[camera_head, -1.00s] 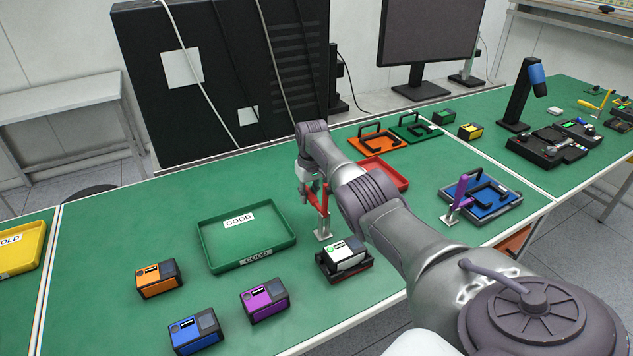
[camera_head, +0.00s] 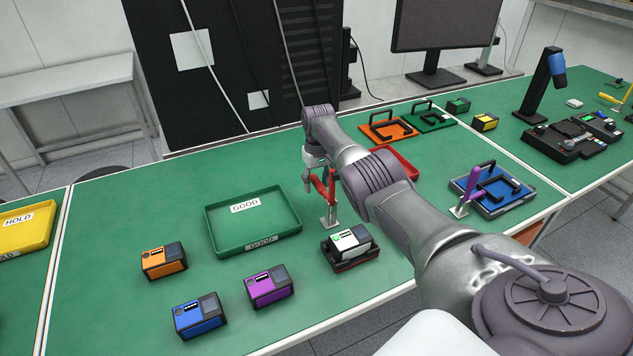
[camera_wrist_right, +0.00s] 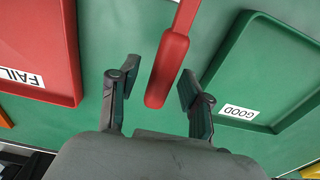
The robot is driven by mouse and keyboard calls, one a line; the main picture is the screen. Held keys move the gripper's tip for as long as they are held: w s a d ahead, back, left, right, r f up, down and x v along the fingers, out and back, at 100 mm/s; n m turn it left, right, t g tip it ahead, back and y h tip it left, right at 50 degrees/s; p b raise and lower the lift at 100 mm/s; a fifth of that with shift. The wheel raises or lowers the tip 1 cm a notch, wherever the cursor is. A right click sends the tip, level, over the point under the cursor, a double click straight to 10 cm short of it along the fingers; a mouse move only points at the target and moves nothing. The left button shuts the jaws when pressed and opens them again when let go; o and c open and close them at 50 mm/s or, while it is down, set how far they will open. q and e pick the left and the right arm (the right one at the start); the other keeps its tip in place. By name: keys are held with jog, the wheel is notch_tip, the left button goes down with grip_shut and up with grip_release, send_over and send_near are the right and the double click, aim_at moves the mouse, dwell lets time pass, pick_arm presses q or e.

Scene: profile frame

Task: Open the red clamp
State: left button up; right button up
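The red clamp (camera_head: 331,190) stands on the green table at the near right corner of the green GOOD tray, just behind a white-topped device in a dark holder (camera_head: 350,249). One red part of it points up and another slants up to the left. My right gripper (camera_head: 311,176) is at the clamp's upper left in the head view, partly hidden by its own arm. In the right wrist view, my right gripper (camera_wrist_right: 158,80) is open. The end of the clamp's red handle (camera_wrist_right: 168,65) lies between its two fingers, with visible gaps on both sides. My left gripper is not in view.
The green GOOD tray (camera_head: 217,241) is left of the clamp, and a red FAIL tray (camera_wrist_right: 73,60) is on the other side. Orange (camera_head: 163,261), purple (camera_head: 269,287) and blue (camera_head: 198,316) devices stand in front. A purple clamp (camera_head: 466,190) is at right.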

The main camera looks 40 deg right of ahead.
notch_tip(320, 180, up, 12)
jog(key=shift+s, duration=0.3)
dwell(0.3)
dwell(0.5)
